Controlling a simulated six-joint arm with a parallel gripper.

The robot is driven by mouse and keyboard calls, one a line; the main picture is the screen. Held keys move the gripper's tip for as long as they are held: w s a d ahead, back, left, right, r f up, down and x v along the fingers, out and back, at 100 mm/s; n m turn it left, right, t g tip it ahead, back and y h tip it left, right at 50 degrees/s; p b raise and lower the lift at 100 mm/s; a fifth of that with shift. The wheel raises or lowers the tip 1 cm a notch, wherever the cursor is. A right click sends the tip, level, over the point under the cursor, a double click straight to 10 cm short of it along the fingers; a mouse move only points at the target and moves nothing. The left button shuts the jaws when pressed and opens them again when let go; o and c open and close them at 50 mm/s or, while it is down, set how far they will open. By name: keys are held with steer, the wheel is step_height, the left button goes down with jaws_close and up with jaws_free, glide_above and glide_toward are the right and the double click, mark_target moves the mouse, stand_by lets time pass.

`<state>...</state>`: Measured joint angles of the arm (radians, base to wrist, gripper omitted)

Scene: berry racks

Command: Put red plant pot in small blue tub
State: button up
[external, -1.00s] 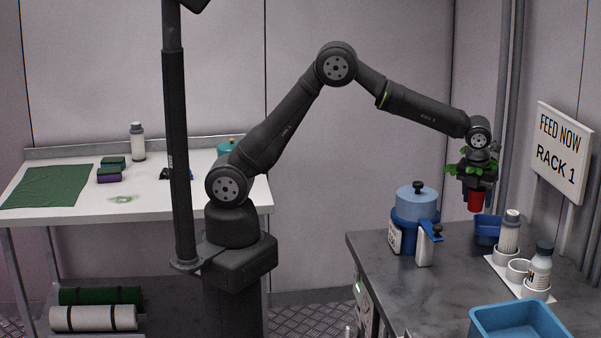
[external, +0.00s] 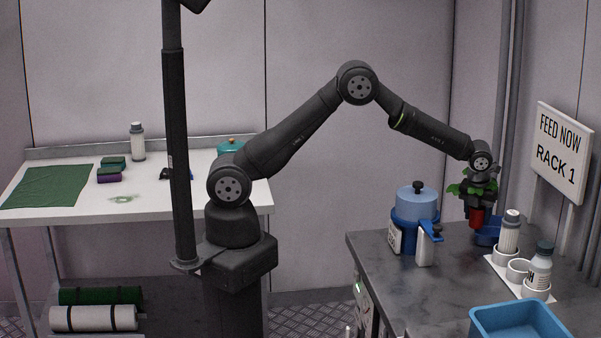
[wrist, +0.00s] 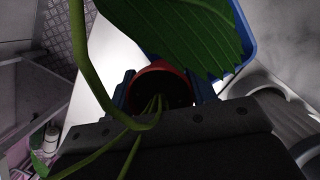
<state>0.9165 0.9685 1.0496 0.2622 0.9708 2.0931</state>
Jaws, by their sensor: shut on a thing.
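The red plant pot (external: 477,216) with green leaves (external: 459,188) is in my gripper (external: 477,207), which is shut on it. The pot is upright, just above or at the left edge of the small blue tub (external: 488,235) on the grey bench. I cannot tell whether the pot touches the tub. In the wrist view the pot's red rim (wrist: 157,68) shows between the fingers, with stems and a large leaf (wrist: 190,30) in front. Part of the tub (wrist: 243,32) shows behind the leaf. The tub's inside is mostly hidden.
A larger blue tub (external: 520,322) sits at the front. The bench middle (external: 450,280) is clear.

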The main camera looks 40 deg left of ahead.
steer(key=o, duration=1.1)
steer(key=shift+f, duration=0.1)
steer(key=v, duration=1.2)
